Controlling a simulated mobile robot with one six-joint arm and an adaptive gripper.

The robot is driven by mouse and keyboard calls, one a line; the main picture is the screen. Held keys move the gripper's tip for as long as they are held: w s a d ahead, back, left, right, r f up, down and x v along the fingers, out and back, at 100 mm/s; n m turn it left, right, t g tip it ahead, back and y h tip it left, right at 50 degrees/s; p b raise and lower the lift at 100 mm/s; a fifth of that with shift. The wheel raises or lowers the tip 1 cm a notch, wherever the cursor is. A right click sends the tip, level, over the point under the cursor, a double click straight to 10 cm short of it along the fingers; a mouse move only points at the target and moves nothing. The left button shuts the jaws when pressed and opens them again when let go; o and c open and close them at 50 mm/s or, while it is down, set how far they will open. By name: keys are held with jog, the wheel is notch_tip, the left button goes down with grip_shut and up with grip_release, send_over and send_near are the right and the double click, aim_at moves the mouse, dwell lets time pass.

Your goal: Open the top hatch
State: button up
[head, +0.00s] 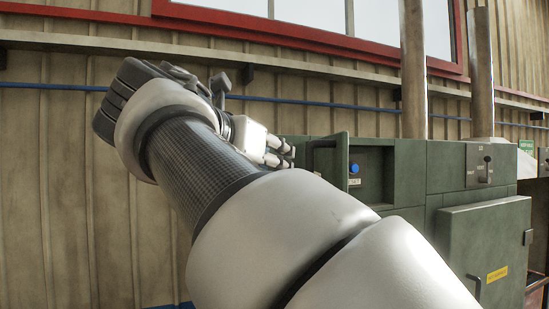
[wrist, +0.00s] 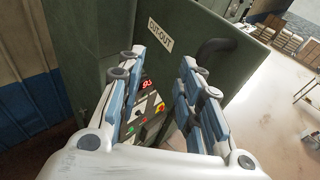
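The green cabinet (head: 410,168) stands at the right in the head view, with an upper recess (head: 378,172) showing. A green panel (head: 341,160) stands out at the recess's left side, like a hatch swung outward; its exact angle is hard to tell. A dark bar handle (head: 312,150) is on its left side. My gripper (head: 289,156) is just left of this handle. In the wrist view my gripper (wrist: 160,62) has its fingers spread with nothing between them. A green panel labelled CUT-OUT (wrist: 190,42) lies beyond them, and a dark curved handle (wrist: 216,48) shows right of the right finger.
A blue button (head: 354,168) is by the recess. A control panel with a red display (wrist: 147,88) shows between my fingers. A lower cabinet door (head: 487,250), a switch box (head: 480,165) and vertical pipes (head: 413,70) are at the right. Open floor (wrist: 270,110) lies right in the wrist view.

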jog(key=shift+w, duration=0.1)
jog(key=shift+f, duration=0.1)
jog(key=shift+c, duration=0.6)
jog(key=s+f+m+b, duration=0.1)
jog(key=f+m, duration=0.1)
jog(key=m, duration=0.1)
jog(key=s+a+f+m+h+b, duration=0.1)
jog(key=f+m+b, duration=0.1)
jog(key=f+m, duration=0.1)
jog(key=s+f+m+h+b, duration=0.1)
jog(key=f+m, duration=0.1)
jog(key=f, duration=0.1)
jog(key=shift+s+a+f+m+g, duration=0.2)
jog(key=shift+s+a+m+g, duration=0.1)
jog(key=shift+m+g, duration=0.1)
grip_shut()
jog(key=s+a+f+m+h+b, duration=0.1)
jog(key=s+f+m+h+b, duration=0.35)
jog(key=m, duration=0.65)
jog(key=w+d+f+p, duration=0.1)
jog(key=w+d, duration=0.2)
jog(key=d, duration=0.2)
jog(key=w+d+f+m+y+p, duration=0.1)
jog(key=w+d, duration=0.2)
jog(key=d, duration=0.2)
jog(key=shift+w+d, duration=0.15)
jog(key=shift+d, duration=0.2)
